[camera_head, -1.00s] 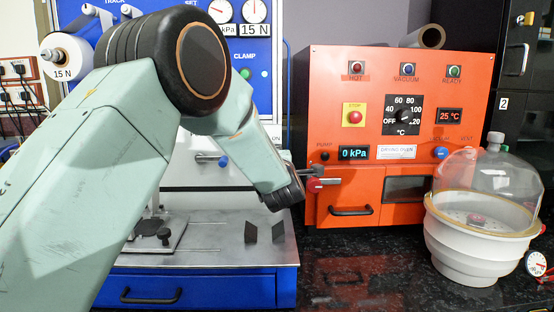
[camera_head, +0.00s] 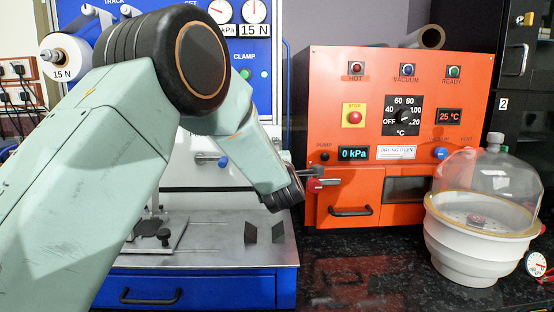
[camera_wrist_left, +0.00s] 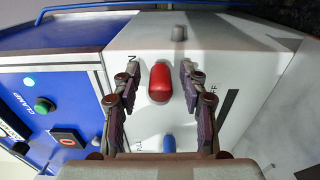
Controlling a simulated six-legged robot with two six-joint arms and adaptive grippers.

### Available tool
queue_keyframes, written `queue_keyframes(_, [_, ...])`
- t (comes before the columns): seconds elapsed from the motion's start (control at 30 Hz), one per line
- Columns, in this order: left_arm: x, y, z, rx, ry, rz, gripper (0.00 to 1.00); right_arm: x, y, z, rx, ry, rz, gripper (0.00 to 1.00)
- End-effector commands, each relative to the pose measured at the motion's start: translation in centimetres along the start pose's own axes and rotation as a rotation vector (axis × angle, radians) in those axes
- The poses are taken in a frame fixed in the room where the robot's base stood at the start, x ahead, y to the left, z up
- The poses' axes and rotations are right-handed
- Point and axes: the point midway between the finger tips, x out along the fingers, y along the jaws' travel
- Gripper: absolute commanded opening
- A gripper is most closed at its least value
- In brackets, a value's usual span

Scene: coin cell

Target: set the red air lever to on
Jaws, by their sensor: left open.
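The red air lever (camera_wrist_left: 160,82) shows in the left wrist view as a rounded red knob on a white panel. It lies between the two spread fingers of my left gripper (camera_wrist_left: 159,72), with a visible gap on both sides. Part of an "ON" label is left of the lever and part of an "OFF" label is right of it. In the head view the lever's red end (camera_head: 315,185) shows beside my left gripper (camera_head: 312,177), in front of the orange oven; my wrist hides its mount. My left gripper is open. My right gripper is out of view.
A blue lever (camera_wrist_left: 169,143) sits close below the red one on the same panel; it also shows in the head view (camera_head: 223,161). The orange drying oven (camera_head: 367,180) stands right behind the gripper. A glass bell jar (camera_head: 490,180) stands further right.

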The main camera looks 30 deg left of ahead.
Motion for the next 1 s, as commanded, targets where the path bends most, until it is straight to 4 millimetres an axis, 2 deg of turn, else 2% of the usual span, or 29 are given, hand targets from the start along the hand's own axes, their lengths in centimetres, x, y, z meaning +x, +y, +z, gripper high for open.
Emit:
queue_keyframes(0.17, [-1.9,0.1,0.1,0.002,-0.002,0.000,0.43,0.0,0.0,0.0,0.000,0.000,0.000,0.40])
queue_keyframes(0.5, [-8.0,0.1,0.1,0.004,-0.003,0.002,0.43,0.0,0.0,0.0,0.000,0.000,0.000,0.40])
queue_keyframes(0.7, [-10.8,0.1,0.1,0.002,-0.002,0.003,0.43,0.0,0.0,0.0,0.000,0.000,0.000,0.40])
queue_keyframes(1.0, [-11.8,0.1,0.0,-0.001,0.001,0.002,0.43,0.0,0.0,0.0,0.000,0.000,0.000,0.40])
